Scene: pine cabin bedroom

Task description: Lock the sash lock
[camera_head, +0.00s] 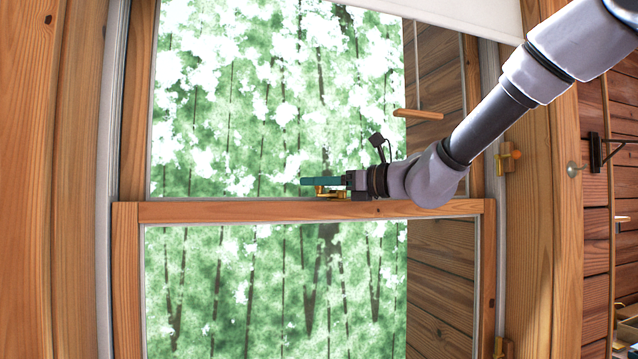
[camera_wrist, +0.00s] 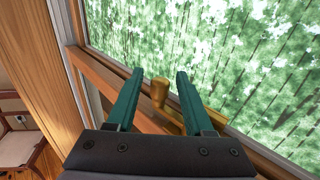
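The brass sash lock (camera_head: 328,191) sits on the top of the window's wooden meeting rail (camera_head: 250,210), near the middle of the window. In the wrist view the lock's brass lever (camera_wrist: 158,92) stands between my two green fingers, with its brass base (camera_wrist: 192,118) partly behind the right finger. My gripper (camera_head: 305,182) reaches in from the right, at the lock and just above the rail. In the wrist view my gripper (camera_wrist: 161,76) is open, with a gap on both sides of the lever. The head view hides part of the lock behind the fingers.
Brass fittings (camera_head: 508,158) are on the right window frame. A white blind (camera_head: 470,14) hangs at the top right. A wooden bar (camera_head: 418,114) hangs in front of the right part of the window. A chair (camera_wrist: 18,130) stands at the lower left.

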